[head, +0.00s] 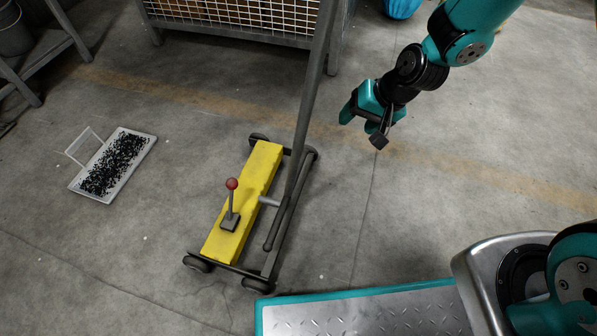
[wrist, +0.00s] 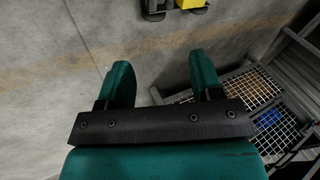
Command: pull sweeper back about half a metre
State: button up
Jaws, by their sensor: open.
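The sweeper is a low wheeled frame with a yellow bar body (head: 243,200) and a long grey handle (head: 309,95) that rises out of the top of the head view. A lever with a red knob (head: 232,184) stands on the yellow bar. In the wrist view only a bit of the yellow body (wrist: 190,4) and a wheel show at the top edge. My gripper (head: 358,121) is open and empty, in the air to the right of the handle and apart from it.
A white tray (head: 148,150) of dark bits lies on the floor at left. A wire-mesh crate (head: 235,17) stands behind the sweeper, and a grey metal frame (head: 55,68) at upper left. My base is at the bottom right, close to the sweeper. Floor at right is clear.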

aim_at(300, 169)
jog(key=w+a+f+m+b, duration=0.1)
jog(key=a+f+b, duration=0.1)
jog(key=a+f, duration=0.2)
jog(key=a+f+m+y+b, duration=0.1)
jog(key=a+f+b, duration=0.2)
jog(key=f, duration=0.7)
jog(key=w+a+f+m+y+b, duration=0.1)
jog(key=a+f+b, duration=0.1)
jog(key=a+f, duration=0.3)
jog(key=shift+w+a+f+b, duration=0.1)
jog(key=shift+w+f+b, duration=0.05)
jog(key=shift+f, duration=0.3)
jog(key=shift+w+a+f+b, duration=0.1)
jog(key=shift+w+f+b, duration=0.05)
jog(key=shift+f, duration=0.3)
jog(key=shift+w+a+f, duration=0.15)
jog(key=shift+a+f, duration=0.15)
jog(key=shift+f, duration=0.1)
grip_shut()
